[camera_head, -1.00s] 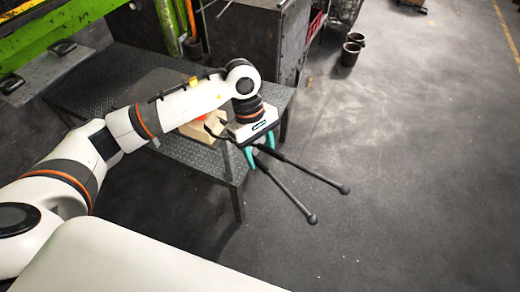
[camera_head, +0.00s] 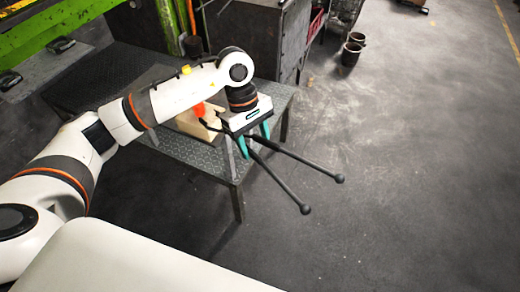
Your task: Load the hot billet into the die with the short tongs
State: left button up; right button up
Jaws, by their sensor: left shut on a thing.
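My left gripper (camera_head: 254,140) is shut on the short tongs (camera_head: 280,182), with its teal fingers at the near part of the handles. The two dark handles spread out to the lower right and end in round knobs. The tongs' jaw end points left, partly hidden by my gripper and arm. The glowing orange hot billet (camera_head: 200,108) shows just below my forearm, by the jaw end and over a pale block (camera_head: 190,125). I cannot tell whether the jaws grip it. The die is not clearly visible. My right gripper is not in view.
A dark metal table (camera_head: 215,160) with a patterned top stands under my arm. The green press frame (camera_head: 50,30) is at the upper left, with a grey plate (camera_head: 45,70) by it. A dark cabinet (camera_head: 260,40) stands behind.

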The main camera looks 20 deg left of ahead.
pick_arm(q)
jog(key=w+a+b, duration=0.3)
jog(key=a, duration=0.2)
jog(key=shift+a, duration=0.4)
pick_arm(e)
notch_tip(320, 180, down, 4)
pick_arm(q)
jog(key=shift+o, duration=0.4)
jog(key=shift+w, duration=0.1)
grip_shut()
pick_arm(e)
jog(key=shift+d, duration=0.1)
pick_arm(q)
jog(key=shift+r, duration=0.15)
